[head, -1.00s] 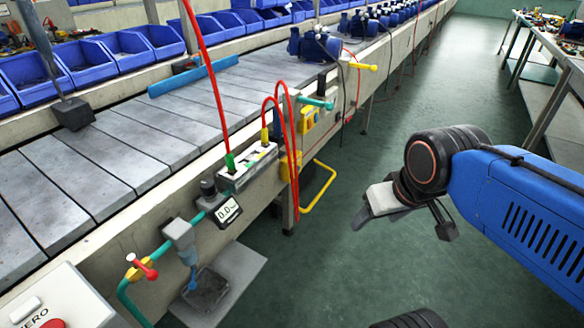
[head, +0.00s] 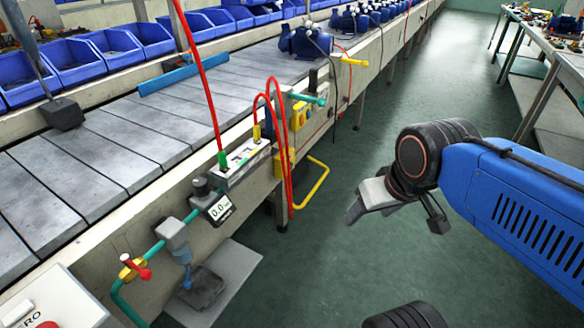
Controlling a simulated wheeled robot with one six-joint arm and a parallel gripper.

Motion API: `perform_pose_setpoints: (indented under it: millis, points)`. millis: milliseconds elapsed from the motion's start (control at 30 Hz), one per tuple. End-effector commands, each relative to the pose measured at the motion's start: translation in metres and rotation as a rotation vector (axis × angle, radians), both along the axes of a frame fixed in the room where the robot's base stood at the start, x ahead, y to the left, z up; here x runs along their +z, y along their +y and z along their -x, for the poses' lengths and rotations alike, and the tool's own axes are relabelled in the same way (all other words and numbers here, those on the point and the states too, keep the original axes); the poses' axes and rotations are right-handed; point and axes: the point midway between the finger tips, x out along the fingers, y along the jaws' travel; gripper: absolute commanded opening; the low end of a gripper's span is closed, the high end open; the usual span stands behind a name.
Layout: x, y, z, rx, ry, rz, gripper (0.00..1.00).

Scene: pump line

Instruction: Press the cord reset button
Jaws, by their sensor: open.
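My gripper (head: 398,215) is open and empty, over the green floor to the right of the conveyor. It is well apart from the conveyor's side. A yellow box (head: 300,115) with small controls is mounted on that side, near red cords (head: 273,110). A second yellow part (head: 284,162) sits lower, partly behind the cords. I cannot tell which part is the cord reset button; none has a readable label saying so. A red button (head: 47,324) on a white box is cut off at the lower left edge.
The conveyor (head: 110,130) runs along the left with blue bins (head: 105,50) behind it. A yellow bent bar (head: 318,190) and a teal pipe (head: 150,248) stick out from its side. A workbench (head: 545,60) stands at the far right. The floor between is clear.

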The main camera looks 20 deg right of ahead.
Motion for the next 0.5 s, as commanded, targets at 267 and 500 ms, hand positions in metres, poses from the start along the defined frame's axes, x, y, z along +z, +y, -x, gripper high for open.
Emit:
perform_pose_setpoints:
  millis: [267,500]
  points:
    - [0.0000,0.0000,0.0000,0.000,0.000,0.000,0.00]
    - [0.0000,0.0000,0.0000,0.000,0.000,0.000,0.00]
